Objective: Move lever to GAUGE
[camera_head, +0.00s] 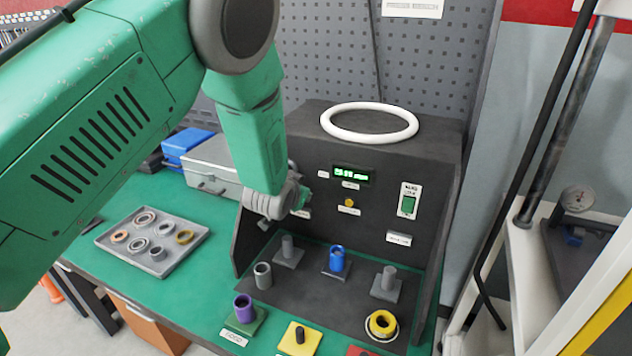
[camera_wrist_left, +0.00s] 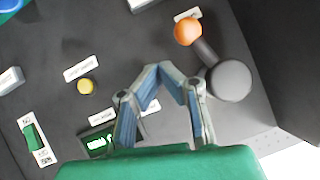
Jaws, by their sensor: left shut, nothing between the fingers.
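The lever has an orange ball knob (camera_wrist_left: 187,32) on a short dark arm, which joins a round grey hub (camera_wrist_left: 230,80) on the dark panel. A small white label (camera_wrist_left: 187,15) sits beside the knob; I cannot read its words. In the head view my left arm and gripper hide the lever. My left gripper (camera_wrist_left: 160,68) is shut and empty, its tips together close to the knob in the wrist picture but apart from it. In the head view the gripper (camera_head: 303,207) is in front of the panel's left part. My right gripper is not in view.
The dark test box (camera_head: 440,150) carries a green display (camera_head: 353,175), a yellow button (camera_head: 348,203) and a green switch (camera_head: 408,206). Posts with rings stand below it, including a blue ring (camera_head: 337,259). A parts tray (camera_head: 195,235) and grey case (camera_head: 205,160) are at left.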

